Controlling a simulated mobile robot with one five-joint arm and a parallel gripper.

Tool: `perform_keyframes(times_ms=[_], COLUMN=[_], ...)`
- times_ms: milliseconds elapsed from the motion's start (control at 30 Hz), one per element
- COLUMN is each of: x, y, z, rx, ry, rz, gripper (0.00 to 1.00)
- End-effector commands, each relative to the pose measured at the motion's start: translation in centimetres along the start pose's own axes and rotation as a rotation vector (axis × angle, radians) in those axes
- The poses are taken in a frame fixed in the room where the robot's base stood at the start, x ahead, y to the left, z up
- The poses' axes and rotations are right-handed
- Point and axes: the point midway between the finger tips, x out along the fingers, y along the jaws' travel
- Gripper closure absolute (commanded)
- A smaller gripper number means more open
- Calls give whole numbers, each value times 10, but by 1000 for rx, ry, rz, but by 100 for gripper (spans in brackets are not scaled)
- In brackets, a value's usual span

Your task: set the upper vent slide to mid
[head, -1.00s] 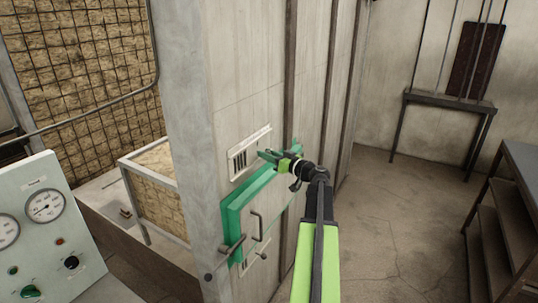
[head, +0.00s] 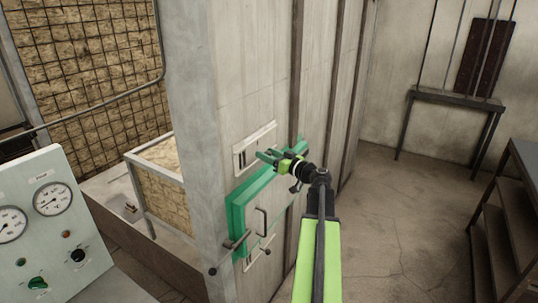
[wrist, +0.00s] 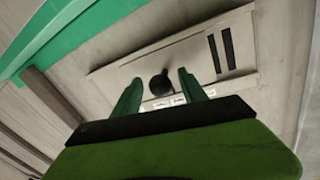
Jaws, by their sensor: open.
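The upper vent (head: 240,160) is a pale plate on the furnace wall, above the green door (head: 237,212). In the wrist view its plate (wrist: 115,72) shows two dark slots (wrist: 222,50) toward the right and a round dark knob (wrist: 160,83) left of them. A small pale label strip (wrist: 165,101) lies below the knob, partly behind the fingers. My gripper (head: 268,156) is in front of the vent. Its two green fingers (wrist: 159,78) are open, with the knob between them in the picture. I cannot tell whether they touch it.
Open floor (head: 385,220) lies to the right, before dark shelves (head: 500,225).

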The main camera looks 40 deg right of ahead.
Motion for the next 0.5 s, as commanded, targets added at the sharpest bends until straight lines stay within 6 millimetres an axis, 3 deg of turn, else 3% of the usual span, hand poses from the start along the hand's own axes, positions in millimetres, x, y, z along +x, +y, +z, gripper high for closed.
perform_keyframes(times_ms=[167,500], x=[-24,-119], y=[-1,-1], z=[0,0], rx=[0,0], ry=[1,1], rz=[3,5], gripper=[50,50])
